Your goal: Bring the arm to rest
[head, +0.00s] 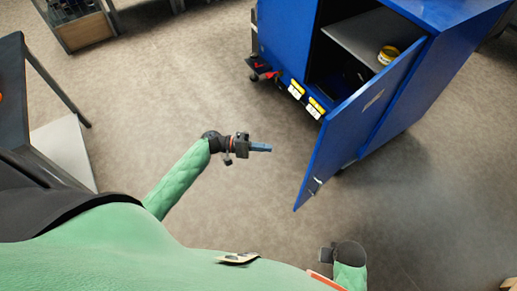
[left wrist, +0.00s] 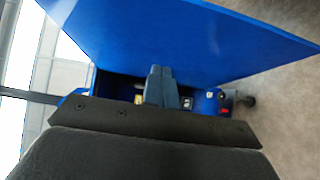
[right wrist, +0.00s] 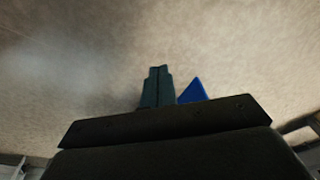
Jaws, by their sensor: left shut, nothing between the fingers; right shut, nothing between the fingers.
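My left gripper (head: 261,148) reaches out over open floor to the left of the blue cabinet's open door. Its fingers are together and hold nothing; they also show in the left wrist view (left wrist: 161,88), with the cabinet behind them. My right arm (head: 349,262) shows only in part at the bottom of the head view. The right gripper (right wrist: 157,88) shows in the right wrist view, with fingers together and empty above bare floor. Both grippers appear apart from the cabinet.
A blue cabinet (head: 285,35) stands at the upper right, its door (head: 350,135) swung open towards me. A yellow roll (head: 388,55) lies on its grey shelf (head: 362,38). A dark table (head: 12,75) stands at the left. The floor between is clear.

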